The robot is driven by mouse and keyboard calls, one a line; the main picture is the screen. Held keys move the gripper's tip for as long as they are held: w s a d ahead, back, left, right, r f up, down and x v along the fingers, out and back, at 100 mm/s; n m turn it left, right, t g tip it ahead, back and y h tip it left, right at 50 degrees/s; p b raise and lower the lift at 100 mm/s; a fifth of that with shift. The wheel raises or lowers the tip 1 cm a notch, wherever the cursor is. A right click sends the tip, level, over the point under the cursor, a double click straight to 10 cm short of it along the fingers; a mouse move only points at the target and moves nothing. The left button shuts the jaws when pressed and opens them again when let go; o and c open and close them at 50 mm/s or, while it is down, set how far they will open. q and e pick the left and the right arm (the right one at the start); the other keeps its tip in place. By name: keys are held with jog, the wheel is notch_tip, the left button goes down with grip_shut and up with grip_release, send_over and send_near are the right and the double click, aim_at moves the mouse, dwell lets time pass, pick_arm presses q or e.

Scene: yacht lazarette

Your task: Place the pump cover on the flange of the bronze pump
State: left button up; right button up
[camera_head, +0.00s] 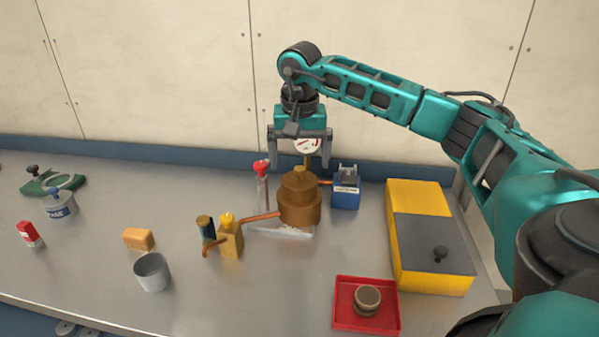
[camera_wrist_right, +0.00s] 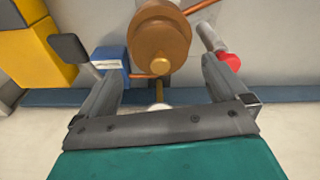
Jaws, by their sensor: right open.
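The bronze pump (camera_head: 300,210) stands on the metal bench, with copper pipes running out from its sides. A round bronze cover with a small brass knob (camera_head: 299,181) sits on top of the pump; the cover also shows in the right wrist view (camera_wrist_right: 160,36). I cannot tell whether it lies fully flush on the flange. My right gripper (camera_head: 299,157) is open and empty, pointing down above and slightly behind the pump, apart from the cover. Its two fingers also show in the right wrist view (camera_wrist_right: 161,75). My left gripper is not in view.
A pressure gauge (camera_head: 306,145) stands behind the pump. A red-handled valve (camera_head: 261,167) and a blue box (camera_head: 345,195) flank it. A yellow filter block (camera_head: 230,238) is in front left. A red tray (camera_head: 342,318) holds a round piece (camera_head: 367,299). A yellow case (camera_head: 414,196) stands right.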

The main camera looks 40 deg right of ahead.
aim_at(300, 183)
notch_tip(300, 183, up, 6)
jog(key=shift+s+a, duration=0.25)
jog(key=shift+s, duration=0.05)
dwell(0.5)
